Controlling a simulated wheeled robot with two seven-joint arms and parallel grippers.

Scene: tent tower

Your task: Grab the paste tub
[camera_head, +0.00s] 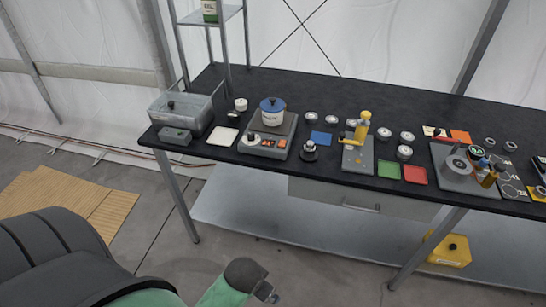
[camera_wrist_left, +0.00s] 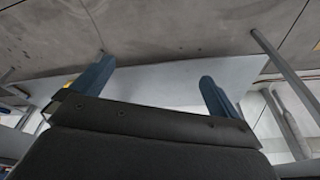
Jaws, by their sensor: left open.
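A white tub with a blue lid and dark print (camera_head: 272,111), which looks like the paste tub though its label is too small to read, stands upright on a grey device (camera_head: 268,136) on the black table. My left gripper (camera_wrist_left: 153,78) is open in the left wrist view, its two blue fingers wide apart with nothing between them. That view shows floor and a pale shelf, not the tub. In the head view, part of my arm shows at the bottom, below and in front of the table, well away from the tub. My right gripper is not in view.
A grey bin (camera_head: 187,108) and a small white pot (camera_head: 240,104) stand left of the tub. A yellow-handled press (camera_head: 360,140) and several round tins stand to its right. The table's front edge (camera_head: 330,169) and lower shelf (camera_head: 300,226) lie between my arm and the tabletop.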

